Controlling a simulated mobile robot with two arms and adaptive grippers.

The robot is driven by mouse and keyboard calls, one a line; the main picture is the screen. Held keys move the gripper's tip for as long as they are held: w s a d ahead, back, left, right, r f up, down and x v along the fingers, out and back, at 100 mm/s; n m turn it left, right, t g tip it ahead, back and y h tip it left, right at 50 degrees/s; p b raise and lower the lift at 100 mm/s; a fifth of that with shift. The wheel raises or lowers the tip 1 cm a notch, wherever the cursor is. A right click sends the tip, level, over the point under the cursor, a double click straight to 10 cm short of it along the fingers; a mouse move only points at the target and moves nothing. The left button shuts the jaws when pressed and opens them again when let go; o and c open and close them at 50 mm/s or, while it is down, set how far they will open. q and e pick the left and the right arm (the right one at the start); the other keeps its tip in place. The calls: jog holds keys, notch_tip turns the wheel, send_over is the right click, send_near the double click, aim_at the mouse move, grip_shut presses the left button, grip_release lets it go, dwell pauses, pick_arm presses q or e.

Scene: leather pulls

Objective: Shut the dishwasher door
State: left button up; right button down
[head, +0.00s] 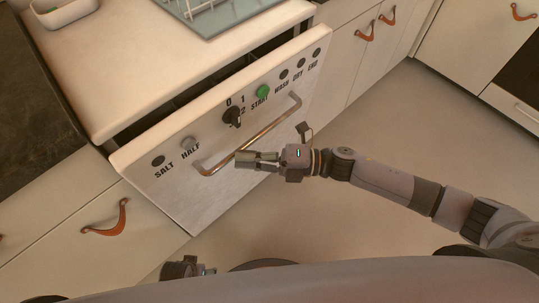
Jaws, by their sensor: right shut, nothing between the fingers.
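The dishwasher door (215,186) is white, with a knob, a green START button and a metal bar handle (272,123) on its front. It stands ajar: its top edge leans out from under the counter, and a dark gap shows behind it. My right gripper (238,160) is shut and empty in front of the door, overlapping the handle's lower left part in the picture; I cannot tell whether it touches. My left gripper (208,270) is low at the bottom edge, partly hidden by my body, apart from the door.
The counter (130,60) above holds a dish rack (205,12) and a small dish (62,10). Cabinets with leather pulls flank the dishwasher, one pull (112,220) at left and others at right. The floor (400,130) to the right is clear.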

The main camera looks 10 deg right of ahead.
pick_arm(q)
jog(key=shift+w+r, duration=0.1)
jog(key=shift+w, duration=0.05)
pick_arm(e)
jog(key=shift+w+a+r, duration=0.2)
jog(key=shift+w+a, duration=1.35)
jog(key=shift+w, duration=0.15)
